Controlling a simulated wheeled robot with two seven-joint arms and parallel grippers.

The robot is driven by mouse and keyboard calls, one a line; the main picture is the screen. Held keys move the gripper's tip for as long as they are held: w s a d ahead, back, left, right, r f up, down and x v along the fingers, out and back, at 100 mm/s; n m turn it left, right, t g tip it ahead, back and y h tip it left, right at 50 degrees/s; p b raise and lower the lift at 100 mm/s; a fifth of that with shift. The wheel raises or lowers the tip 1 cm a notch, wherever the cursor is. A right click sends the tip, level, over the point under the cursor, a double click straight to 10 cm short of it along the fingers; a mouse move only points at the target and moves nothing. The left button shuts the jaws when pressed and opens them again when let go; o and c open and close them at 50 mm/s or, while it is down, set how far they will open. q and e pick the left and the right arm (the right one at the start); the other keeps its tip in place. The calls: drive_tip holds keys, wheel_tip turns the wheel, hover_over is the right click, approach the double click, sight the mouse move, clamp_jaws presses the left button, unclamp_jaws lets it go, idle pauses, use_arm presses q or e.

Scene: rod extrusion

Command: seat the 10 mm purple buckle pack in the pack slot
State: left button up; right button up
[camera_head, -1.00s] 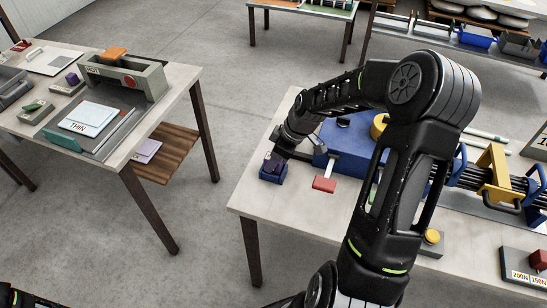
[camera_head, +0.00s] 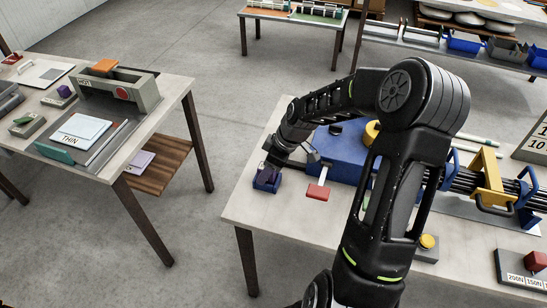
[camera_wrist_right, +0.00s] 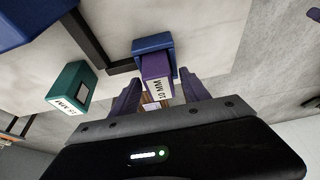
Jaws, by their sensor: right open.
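The purple pack (camera_wrist_right: 157,72), its white label reading 10 MM, stands at the blue slot holder (camera_wrist_right: 153,43) in the right wrist view. It appears to sit within the holder; its depth there is hard to tell. In the head view the purple pack (camera_head: 268,171) shows dark inside the blue holder (camera_head: 266,184) at the table's left edge. My right gripper (camera_wrist_right: 160,96) is open, with one finger on each side of the pack and a visible gap. In the head view the right gripper (camera_head: 277,160) is just above the holder. My left gripper is not in view.
A blue machine (camera_head: 345,150) with a red-tipped lever (camera_head: 317,193) stands close to the right. The table's front-left area is clear. Another table (camera_head: 160,100) stands left across a gap.

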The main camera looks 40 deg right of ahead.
use_arm(q)
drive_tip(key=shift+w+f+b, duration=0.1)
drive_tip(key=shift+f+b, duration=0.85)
drive_tip(key=shift+b, duration=0.1)
use_arm(e)
drive_tip(key=v, duration=1.2)
drive_tip(key=shift+s+a+f, duration=0.1)
